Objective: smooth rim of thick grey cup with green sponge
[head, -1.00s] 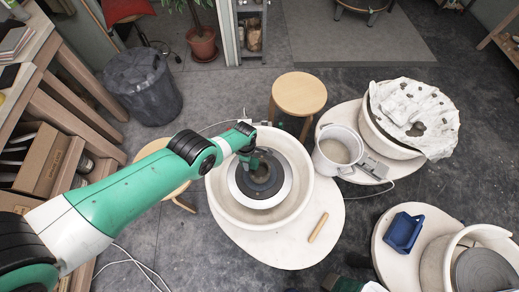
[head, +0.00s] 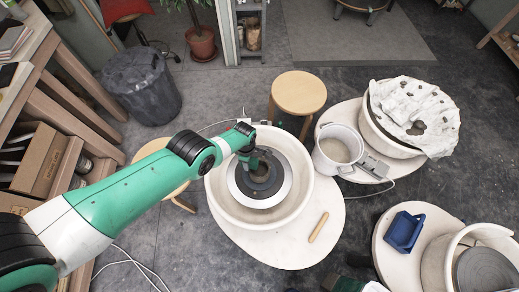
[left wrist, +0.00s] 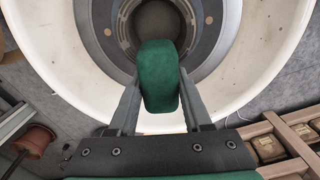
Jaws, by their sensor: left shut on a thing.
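The thick grey cup (head: 264,184) stands on the round wheel head (head: 284,184) inside the white splash basin (head: 217,197). In the left wrist view its ringed wall (left wrist: 124,30) surrounds a dark opening. My left gripper (left wrist: 158,88) is shut on the green sponge (left wrist: 159,72), with one finger on each side. The sponge's far end overlaps the cup's near rim in that view; whether it touches the rim I cannot tell. In the head view my left gripper (head: 250,160) is over the far left part of the cup, and the sponge is hard to make out. My right gripper is not in view.
A wooden tool (head: 318,227) lies on the white wheel table (head: 285,249). A bucket (head: 336,150) and a stool (head: 298,94) stand behind and to the right. A blue tray (head: 404,232) sits on another wheel table at lower right.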

